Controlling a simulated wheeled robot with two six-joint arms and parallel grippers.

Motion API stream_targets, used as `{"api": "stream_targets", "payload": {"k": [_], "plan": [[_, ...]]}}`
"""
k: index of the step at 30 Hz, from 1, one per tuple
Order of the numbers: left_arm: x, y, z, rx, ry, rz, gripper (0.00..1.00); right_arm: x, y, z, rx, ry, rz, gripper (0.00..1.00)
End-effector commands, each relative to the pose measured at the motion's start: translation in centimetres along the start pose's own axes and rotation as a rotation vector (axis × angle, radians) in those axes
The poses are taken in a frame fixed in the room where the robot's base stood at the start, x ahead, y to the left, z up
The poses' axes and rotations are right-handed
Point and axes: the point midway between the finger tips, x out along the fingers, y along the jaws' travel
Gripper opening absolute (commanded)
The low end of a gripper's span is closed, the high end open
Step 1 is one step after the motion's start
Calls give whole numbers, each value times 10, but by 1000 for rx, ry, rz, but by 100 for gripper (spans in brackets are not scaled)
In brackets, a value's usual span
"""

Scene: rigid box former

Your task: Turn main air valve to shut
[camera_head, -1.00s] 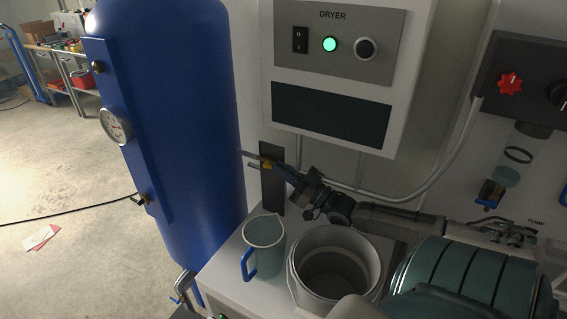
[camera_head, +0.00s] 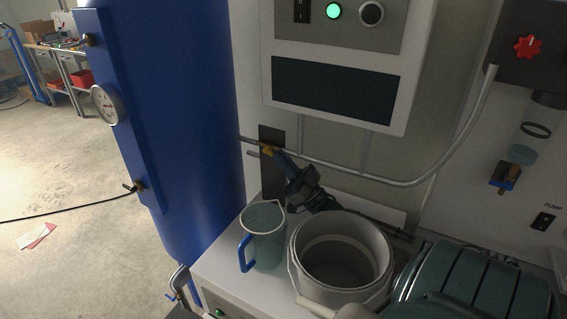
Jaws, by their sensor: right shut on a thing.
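The main air valve (camera_head: 267,150) shows as a small yellow and brass piece on the grey pipe between the blue tank and the wall, in front of a dark plate. My right gripper (camera_head: 276,156) reaches up to it from the lower right. It is shut on the valve's handle, and its fingers hide most of it, so I cannot tell the handle's angle. My left gripper is not in view.
The blue tank (camera_head: 195,120) with a gauge (camera_head: 106,104) stands close left. Below my right arm are a clear jug (camera_head: 265,237) with a blue handle and a grey bucket (camera_head: 384,246). The dryer box (camera_head: 420,75) hangs above.

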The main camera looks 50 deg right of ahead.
Motion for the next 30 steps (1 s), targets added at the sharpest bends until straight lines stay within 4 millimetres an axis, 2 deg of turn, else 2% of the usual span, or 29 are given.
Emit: {"api": "stream_targets", "payload": {"k": [2,6,17,20,23,24,30], "plan": [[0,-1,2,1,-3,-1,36,0,0,0,0,-1,0,0],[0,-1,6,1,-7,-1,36,0,0,0,0,-1,0,28],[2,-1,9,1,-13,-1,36,-4,0,1,0,-2,0,28],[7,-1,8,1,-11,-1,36,-17,0,2,0,-5,0,28],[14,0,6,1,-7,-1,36,-37,0,4,1,-7,0,28],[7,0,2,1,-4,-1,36,-37,0,-5,0,-7,-3,28],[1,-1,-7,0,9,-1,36,-58,0,-28,1,-8,-2,28]]}}
